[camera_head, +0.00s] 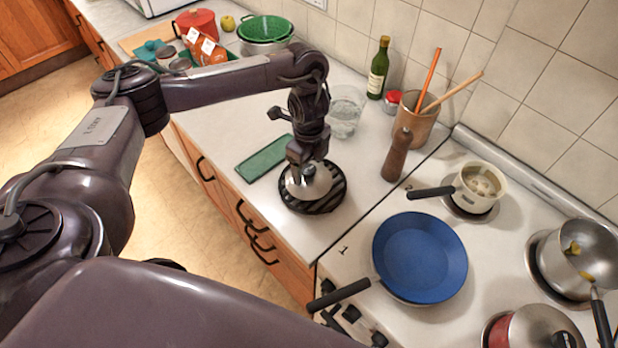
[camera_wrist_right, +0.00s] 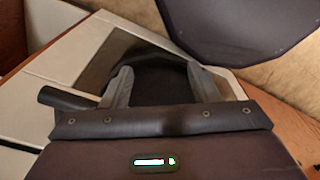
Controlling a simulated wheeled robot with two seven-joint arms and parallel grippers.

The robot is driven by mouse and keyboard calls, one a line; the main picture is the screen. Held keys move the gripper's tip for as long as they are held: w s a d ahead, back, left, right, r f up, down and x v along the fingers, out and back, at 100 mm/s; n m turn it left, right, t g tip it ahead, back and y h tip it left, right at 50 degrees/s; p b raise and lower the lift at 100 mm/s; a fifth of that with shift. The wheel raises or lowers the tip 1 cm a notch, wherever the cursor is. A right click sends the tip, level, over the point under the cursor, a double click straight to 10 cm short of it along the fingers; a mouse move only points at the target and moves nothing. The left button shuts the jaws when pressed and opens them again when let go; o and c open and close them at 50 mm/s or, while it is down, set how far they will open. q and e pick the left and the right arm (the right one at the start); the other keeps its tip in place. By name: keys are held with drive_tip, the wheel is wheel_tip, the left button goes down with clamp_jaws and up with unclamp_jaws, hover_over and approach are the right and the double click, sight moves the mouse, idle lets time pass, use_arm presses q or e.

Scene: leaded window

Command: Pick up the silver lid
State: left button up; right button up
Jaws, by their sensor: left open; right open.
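The silver lid (camera_head: 318,188) is a shiny dome resting on a round black slatted trivet (camera_head: 331,201) on the counter. My left gripper (camera_head: 306,177) points down right over the lid, with its fingers at the lid's top. The fingers hide the top of the lid, so I cannot tell whether they touch it. My left gripper is open. My right gripper (camera_wrist_right: 161,78) shows in the right wrist view with its two fingers apart and nothing between them. The lid is not seen in that view.
A green tray (camera_head: 264,158) lies left of the trivet. A glass bowl (camera_head: 346,112), a wooden pepper mill (camera_head: 396,156) and a utensil crock (camera_head: 414,122) stand behind and right. A blue pan (camera_head: 420,257) sits on the stove. The counter in front of the trivet is narrow.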

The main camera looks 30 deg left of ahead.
use_arm(q)
drive_tip(key=shift+f, duration=1)
drive_tip(key=shift+s, duration=0.1)
drive_tip(key=c, duration=1.4)
